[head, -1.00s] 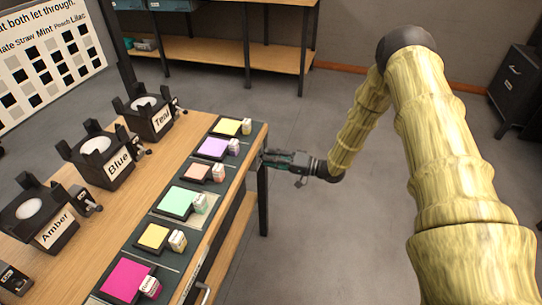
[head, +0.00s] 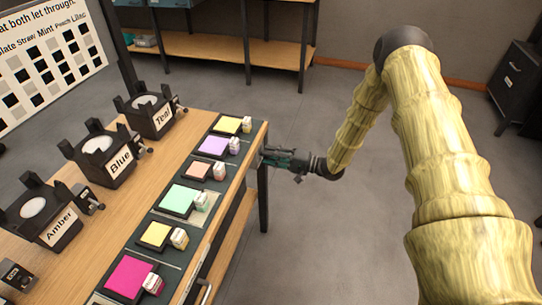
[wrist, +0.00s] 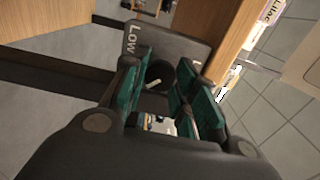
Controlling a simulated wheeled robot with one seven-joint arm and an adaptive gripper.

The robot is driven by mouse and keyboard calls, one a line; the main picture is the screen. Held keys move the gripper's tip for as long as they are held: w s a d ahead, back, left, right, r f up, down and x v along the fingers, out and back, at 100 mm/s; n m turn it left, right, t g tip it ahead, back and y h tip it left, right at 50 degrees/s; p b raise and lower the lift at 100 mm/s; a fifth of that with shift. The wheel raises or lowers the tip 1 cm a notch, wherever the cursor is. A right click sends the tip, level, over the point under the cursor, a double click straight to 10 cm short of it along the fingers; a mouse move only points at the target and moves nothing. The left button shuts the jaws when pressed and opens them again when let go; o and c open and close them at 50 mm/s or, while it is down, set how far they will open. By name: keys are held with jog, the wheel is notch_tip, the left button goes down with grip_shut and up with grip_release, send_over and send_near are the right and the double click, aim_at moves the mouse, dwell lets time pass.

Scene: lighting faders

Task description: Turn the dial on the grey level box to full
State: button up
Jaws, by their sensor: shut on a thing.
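The grey level box (wrist: 178,44) shows in the wrist view as a dark grey face with the word "Low" at its left and another label, mostly hidden, at its right. Its dark round dial (wrist: 160,73) has a pale pointer mark and sits between my teal fingers. My gripper (wrist: 167,80) is shut on the dial, and the fingers cover part of it. In the head view my gripper (head: 271,156) is at the right side edge of the table, near its far corner. I cannot make out the box or dial there.
The wooden table (head: 165,165) carries coloured gel squares, such as a mint one (head: 180,198), along its right edge. Lamps labelled Teal (head: 160,118), Blue (head: 120,160) and Amber (head: 58,230) stand further left. The floor right of the table is clear.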

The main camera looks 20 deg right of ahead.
jog(key=shift+r, duration=0.1)
jog(key=o, duration=1)
jog(key=shift+d, duration=0.1)
jog(key=v, duration=1.2)
